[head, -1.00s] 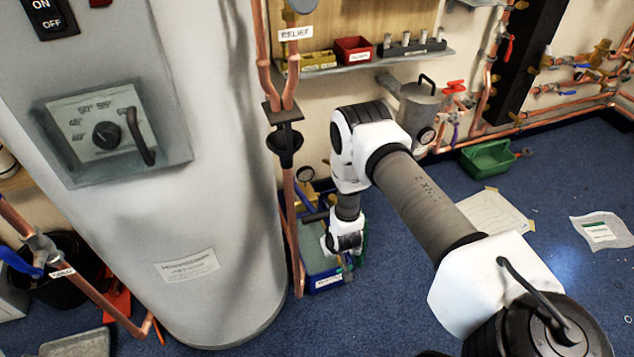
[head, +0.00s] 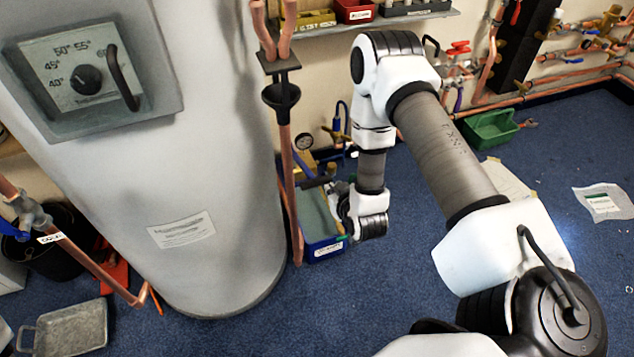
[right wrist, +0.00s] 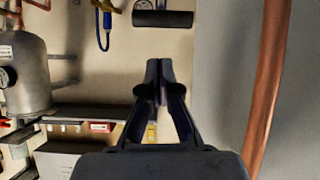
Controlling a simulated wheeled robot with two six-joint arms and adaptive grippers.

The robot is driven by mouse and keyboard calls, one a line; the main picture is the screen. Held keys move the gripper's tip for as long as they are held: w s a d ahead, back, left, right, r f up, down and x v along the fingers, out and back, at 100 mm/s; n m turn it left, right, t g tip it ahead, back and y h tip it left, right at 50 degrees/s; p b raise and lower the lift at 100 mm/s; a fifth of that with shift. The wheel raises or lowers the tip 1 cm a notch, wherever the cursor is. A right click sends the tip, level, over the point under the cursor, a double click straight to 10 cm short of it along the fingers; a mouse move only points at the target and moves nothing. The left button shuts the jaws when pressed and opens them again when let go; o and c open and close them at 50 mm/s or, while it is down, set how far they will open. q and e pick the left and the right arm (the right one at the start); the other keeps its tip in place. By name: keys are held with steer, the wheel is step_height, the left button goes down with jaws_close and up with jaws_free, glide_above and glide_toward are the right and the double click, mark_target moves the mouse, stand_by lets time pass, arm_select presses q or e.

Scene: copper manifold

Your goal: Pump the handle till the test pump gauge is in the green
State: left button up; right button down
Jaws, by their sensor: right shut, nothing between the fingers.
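The test pump is a blue box (head: 325,249) on the floor beside the grey cylinder. Its small round gauge (head: 304,142) stands behind it; the needle is too small to read. A dark handle grip (head: 315,182) lies across above the box. In the right wrist view a dark cylindrical grip (right wrist: 162,18) shows at the top, ahead of my fingertips and apart from them. A gauge is cut off above it. My right gripper (right wrist: 158,70) is shut and empty. In the head view its fingers are mostly hidden by the wrist, right of the pump. My left gripper is not in view.
The large grey cylinder (head: 215,170) stands close on the left. Copper pipes (head: 287,165) run between it and the pump. A green tray (head: 490,130) and a paper packet (head: 602,203) lie on the blue floor to the right. Floor in front of the pump is clear.

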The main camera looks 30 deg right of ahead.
arm_select(q)
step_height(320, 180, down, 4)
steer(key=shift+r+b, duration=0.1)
steer(key=shift+b, duration=0.6)
arm_select(e)
steer(key=r, duration=0.1)
steer(key=w+r+t, duration=0.1)
steer(key=r, duration=0.1)
steer(key=shift+w+r+m, duration=0.15)
steer(key=shift+w+m, duration=0.05)
steer(key=shift+m, duration=0.1)
steer(key=b, duration=0.3)
glide_above(318, 183)
steer(key=f, duration=0.4)
steer(key=shift+w+f, duration=0.2)
steer(key=shift+f, duration=0.05)
step_height(318, 183, down, 3)
steer(key=shift+s+r+b, duration=0.1)
steer(key=shift+b, duration=0.55)
steer(key=shift+s+a+f, duration=0.1)
steer(key=shift+f, duration=0.4)
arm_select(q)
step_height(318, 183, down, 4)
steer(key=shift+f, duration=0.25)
